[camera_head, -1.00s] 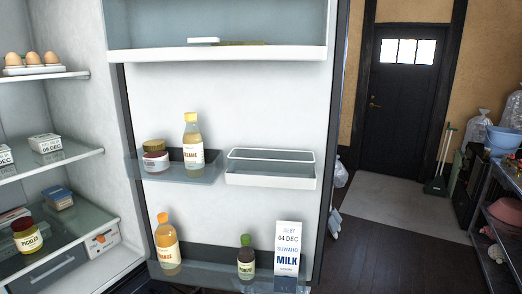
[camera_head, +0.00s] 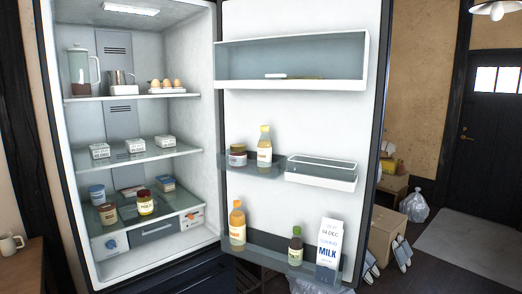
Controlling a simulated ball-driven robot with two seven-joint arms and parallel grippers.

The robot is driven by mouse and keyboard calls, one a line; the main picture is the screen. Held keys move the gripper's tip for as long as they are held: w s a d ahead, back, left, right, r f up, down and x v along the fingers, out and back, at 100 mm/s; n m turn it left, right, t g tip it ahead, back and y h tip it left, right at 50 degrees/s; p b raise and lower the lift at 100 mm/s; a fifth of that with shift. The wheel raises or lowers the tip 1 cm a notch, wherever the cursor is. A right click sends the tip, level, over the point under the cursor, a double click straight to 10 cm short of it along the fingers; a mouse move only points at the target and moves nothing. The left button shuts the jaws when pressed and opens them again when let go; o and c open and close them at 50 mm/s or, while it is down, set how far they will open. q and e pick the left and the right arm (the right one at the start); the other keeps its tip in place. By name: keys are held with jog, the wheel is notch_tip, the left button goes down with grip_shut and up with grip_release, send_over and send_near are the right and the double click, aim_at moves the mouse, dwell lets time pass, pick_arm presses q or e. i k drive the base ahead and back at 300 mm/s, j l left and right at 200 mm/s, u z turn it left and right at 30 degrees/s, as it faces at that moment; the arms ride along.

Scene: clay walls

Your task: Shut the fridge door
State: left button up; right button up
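The fridge door (camera_head: 300,124) stands wide open, hinged at the right side of the fridge cabinet (camera_head: 208,120), with its inner face toward me. The cabinet's shelves hold a pitcher (camera_head: 79,72), eggs (camera_head: 166,86), small boxes and jars. The door's outer face is hidden. Neither of my grippers is in the head view.
Right of the door are a cardboard box (camera_head: 386,232), a plastic bag (camera_head: 415,206) and slippers (camera_head: 402,252) on the dark floor. A black room door (camera_head: 488,150) is at the far right. A wooden counter (camera_head: 22,266) with a mug (camera_head: 11,246) is at the lower left.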

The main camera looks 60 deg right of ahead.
aim_at(341, 119)
jog(key=l, duration=0.6)
jog(key=k+l+u, duration=0.15)
jog(key=l, duration=1.1)
jog(key=k+l+u, duration=0.15)
jog(key=l, duration=0.45)
jog(key=k+l, duration=0.1)
jog(key=l, duration=0.85)
jog(key=k+l, duration=0.15)
jog(key=l, duration=0.8)
jog(key=k+l, duration=0.55)
